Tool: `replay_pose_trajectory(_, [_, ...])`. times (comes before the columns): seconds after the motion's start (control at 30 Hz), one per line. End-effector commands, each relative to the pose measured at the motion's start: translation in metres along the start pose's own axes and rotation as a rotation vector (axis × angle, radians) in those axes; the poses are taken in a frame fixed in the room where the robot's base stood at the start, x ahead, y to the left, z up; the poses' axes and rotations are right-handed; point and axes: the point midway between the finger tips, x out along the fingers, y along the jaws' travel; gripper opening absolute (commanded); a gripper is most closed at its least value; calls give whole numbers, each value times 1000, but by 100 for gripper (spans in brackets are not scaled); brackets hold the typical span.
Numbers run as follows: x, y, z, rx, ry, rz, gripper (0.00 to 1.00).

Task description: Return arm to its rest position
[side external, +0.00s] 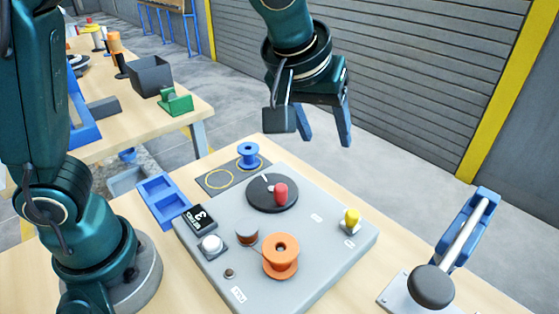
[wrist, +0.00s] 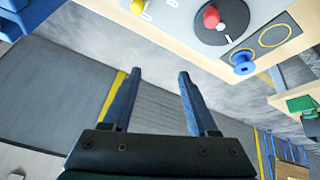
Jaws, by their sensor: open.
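My gripper (side external: 324,138) is raised in the air above and behind the grey coil-winding panel (side external: 330,247) in the side external view. Its two blue fingers are apart with nothing between them. In the wrist view my gripper (wrist: 159,75) also shows open and empty, with floor and the shutter wall beyond it. The panel carries an orange spool (side external: 281,257), a black turntable with a red knob (side external: 281,193), a yellow knob (side external: 351,220), a white button (side external: 211,244) and a small display (side external: 200,218). A blue spool (side external: 248,155) stands on the dark pad behind the panel, beside a yellow ring.
A blue two-part tray (side external: 162,197) lies left of the panel. A blue lever device with a black knob (side external: 432,287) stands at the right. A second table behind holds a dark bin (side external: 150,76) and a green block (side external: 175,102). The space around my gripper is clear.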

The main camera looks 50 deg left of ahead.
Motion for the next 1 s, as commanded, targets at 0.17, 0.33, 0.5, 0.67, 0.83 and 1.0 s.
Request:
replay_pose_trajectory(0.17, [-36,-55,-5,-35,32,16,59])
replay_pose_trajectory(0.33, [-57,-99,14,-3,52,26,59])
replay_pose_trajectory(0.5, [-63,-132,49,78,59,32,59])
replay_pose_trajectory(0.67, [-55,-148,85,207,38,44,59])
replay_pose_trajectory(0.83, [-44,-149,108,359,-17,61,59])
replay_pose_trajectory(1.0, [-44,-148,106,410,-11,64,59])
